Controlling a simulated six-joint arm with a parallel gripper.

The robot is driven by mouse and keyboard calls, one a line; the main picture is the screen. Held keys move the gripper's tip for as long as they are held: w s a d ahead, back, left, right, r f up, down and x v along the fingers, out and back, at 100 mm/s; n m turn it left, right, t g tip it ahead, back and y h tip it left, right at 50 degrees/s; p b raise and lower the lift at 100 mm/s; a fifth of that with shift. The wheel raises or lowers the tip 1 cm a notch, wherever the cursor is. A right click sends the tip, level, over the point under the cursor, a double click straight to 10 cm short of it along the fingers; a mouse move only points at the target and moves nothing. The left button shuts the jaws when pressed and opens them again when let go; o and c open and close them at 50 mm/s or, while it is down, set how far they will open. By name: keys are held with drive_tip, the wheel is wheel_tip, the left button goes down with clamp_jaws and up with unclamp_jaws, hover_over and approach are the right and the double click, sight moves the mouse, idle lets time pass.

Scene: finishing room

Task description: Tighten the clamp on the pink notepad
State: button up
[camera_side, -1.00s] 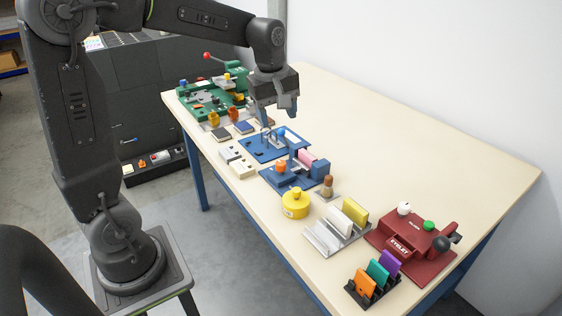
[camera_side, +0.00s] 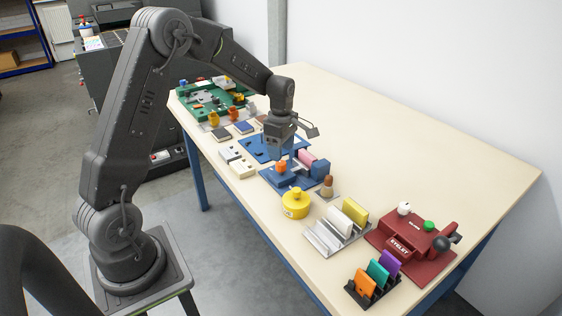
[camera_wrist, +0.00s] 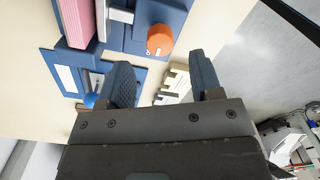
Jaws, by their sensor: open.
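The pink notepad (camera_side: 308,158) stands in the blue clamp fixture (camera_side: 310,181) near the middle of the table. In the wrist view the notepad (camera_wrist: 82,22) shows at the top left, against the fixture's blue parts. An orange knob (camera_side: 281,166) sits on the fixture; in the wrist view this knob (camera_wrist: 160,39) is just beyond my fingers, with small marks beside it. My gripper (camera_side: 281,152) is just behind and above the knob in the side view. In the wrist view its fingers (camera_wrist: 164,82) are apart with nothing between them. I cannot tell how tightly the notepad is held.
A second blue plate (camera_side: 258,149) lies behind the fixture. Cream blocks (camera_side: 236,163) are to the left. A yellow round container (camera_side: 295,203) and a brown-topped peg (camera_side: 327,186) stand in front. A red eyelet press (camera_side: 410,245) is at the right; the table's right rear is clear.

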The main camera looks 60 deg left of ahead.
sight(281, 163)
drive_tip(key=shift+f, duration=2.35)
drive_tip(key=c, duration=0.9)
